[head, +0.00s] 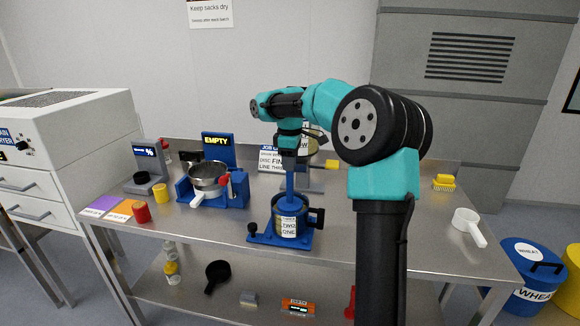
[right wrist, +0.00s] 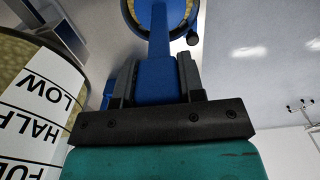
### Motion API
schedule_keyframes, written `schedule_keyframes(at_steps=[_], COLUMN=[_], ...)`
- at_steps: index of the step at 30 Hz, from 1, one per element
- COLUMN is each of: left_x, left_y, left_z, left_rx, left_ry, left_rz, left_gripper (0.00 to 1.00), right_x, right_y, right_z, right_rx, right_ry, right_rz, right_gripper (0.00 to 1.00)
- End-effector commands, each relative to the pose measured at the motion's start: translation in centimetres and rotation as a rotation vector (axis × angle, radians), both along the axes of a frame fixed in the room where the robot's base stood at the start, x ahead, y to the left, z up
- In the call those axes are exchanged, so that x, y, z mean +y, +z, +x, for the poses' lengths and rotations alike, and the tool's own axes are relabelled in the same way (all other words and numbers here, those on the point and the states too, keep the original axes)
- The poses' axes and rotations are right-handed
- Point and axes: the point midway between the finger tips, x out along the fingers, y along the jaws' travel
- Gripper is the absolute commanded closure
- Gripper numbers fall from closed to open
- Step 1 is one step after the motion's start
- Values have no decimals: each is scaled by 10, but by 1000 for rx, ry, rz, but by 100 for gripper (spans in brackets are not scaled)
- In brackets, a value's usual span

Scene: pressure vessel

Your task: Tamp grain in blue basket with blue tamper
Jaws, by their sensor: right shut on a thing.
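The blue tamper (head: 290,184) stands upright, its shaft reaching down to the mouth of the blue basket (head: 276,222). The basket sits on a blue base (head: 263,240) and carries a white label reading "TWO ONE". My right gripper (head: 289,160) is above the basket, shut on the tamper's upper part. In the right wrist view, the gripper (right wrist: 157,78) has the tamper (right wrist: 158,55) between its fingers. Tan grain shows on both sides of the shaft inside the basket's blue rim (right wrist: 193,14). I cannot tell whether the tamper's foot touches the grain. My left gripper is not in view.
A blue stand (head: 235,195) with an "EMPTY" display and a metal bowl is left of the basket. A grey scale (head: 147,180), yellow cup (head: 161,194) and red cup (head: 141,212) stand further left. A white scoop (head: 467,224) and yellow brush (head: 444,183) lie at right.

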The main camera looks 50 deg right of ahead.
Motion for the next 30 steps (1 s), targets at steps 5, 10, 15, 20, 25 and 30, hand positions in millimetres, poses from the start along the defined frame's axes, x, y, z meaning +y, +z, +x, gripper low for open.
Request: schedule_keyframes(at_steps=[5,10,15,20,25,30], left_x=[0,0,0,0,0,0], left_y=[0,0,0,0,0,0], left_z=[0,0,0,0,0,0], left_rx=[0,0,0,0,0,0], left_ry=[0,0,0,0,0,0], left_rz=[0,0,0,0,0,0], left_gripper=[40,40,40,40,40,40], right_x=[0,0,0,0,0,0], right_y=[2,2,-5,-14,-24,-26], right_z=[0,0,0,0,0,0], right_rx=[-1,-1,1,1,0,-1], right_ry=[0,0,0,0,0,0], right_rz=[0,0,-1,-1,0,-1], right_gripper=[100,100,100,100,100,100])
